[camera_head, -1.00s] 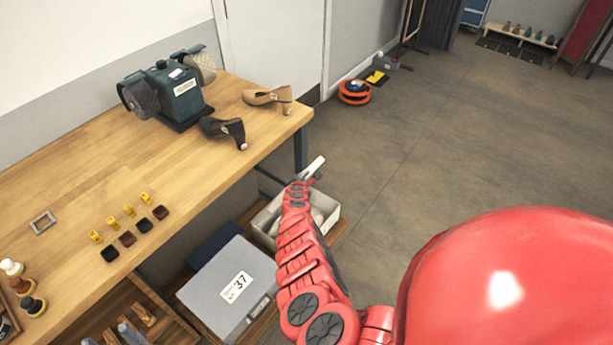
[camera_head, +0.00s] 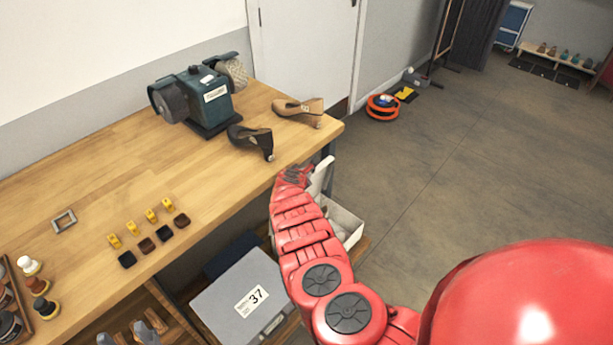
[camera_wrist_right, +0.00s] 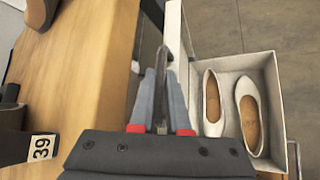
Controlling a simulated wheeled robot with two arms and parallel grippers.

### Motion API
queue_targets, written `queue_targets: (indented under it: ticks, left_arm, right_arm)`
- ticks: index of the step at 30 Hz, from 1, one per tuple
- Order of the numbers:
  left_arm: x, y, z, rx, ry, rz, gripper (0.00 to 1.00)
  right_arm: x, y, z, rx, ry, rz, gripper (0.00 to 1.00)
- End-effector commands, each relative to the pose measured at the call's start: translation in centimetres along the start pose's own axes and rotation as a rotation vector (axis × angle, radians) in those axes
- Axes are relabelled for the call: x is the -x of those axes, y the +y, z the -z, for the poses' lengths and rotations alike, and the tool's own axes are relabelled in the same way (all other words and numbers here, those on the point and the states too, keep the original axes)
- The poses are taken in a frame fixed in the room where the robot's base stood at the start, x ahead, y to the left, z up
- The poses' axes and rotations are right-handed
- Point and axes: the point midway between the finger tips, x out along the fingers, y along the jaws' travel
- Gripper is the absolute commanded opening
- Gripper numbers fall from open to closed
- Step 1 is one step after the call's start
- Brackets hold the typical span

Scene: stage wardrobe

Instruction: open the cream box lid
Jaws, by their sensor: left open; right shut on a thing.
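The cream box (camera_head: 347,222) stands low beside the workbench, half hidden behind my right forearm. In the right wrist view the cream box (camera_wrist_right: 287,120) is open at the top and holds a pair of white shoes (camera_wrist_right: 228,105). Its cream lid (camera_head: 322,177) stands steeply up on the side near the bench; it also shows edge-on in the wrist view (camera_wrist_right: 173,30). My right gripper (camera_wrist_right: 163,70) is shut on the lid edge; my arm hides most of it in the head view. My left gripper (camera_head: 124,332) shows only as two spread, empty-looking fingertips at the bottom left.
The workbench (camera_head: 130,170) carries a grinder (camera_head: 207,98), a dark shoe (camera_head: 252,140), a tan shoe (camera_head: 300,110) and small polish items. A grey box marked 37 (camera_head: 235,290) sits beside the cream box.

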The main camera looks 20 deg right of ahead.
Motion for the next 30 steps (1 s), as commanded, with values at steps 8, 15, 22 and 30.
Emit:
queue_targets:
  ticks: [8, 15, 22, 30]
  left_arm:
    - [0.0, 0.0, 0.0, 0.000, 0.000, 0.000, 0.50]
    - [0.0, 0.0, 0.0, 0.000, 0.000, 0.000, 0.50]
    - [-0.2, 0.0, 0.0, 0.000, 0.000, 0.000, 0.50]
    - [-2.1, -0.1, 0.3, 0.000, 0.000, 0.000, 0.50]
  right_arm:
    - [0.0, 0.0, -0.1, -0.001, -0.001, 0.000, 0.23]
    - [0.0, 0.0, 0.0, -0.001, 0.000, 0.000, 0.44]
    - [0.3, 0.1, 0.0, 0.001, 0.001, -0.001, 0.44]
    - [2.9, 0.4, 0.1, 0.004, 0.004, -0.004, 0.44]
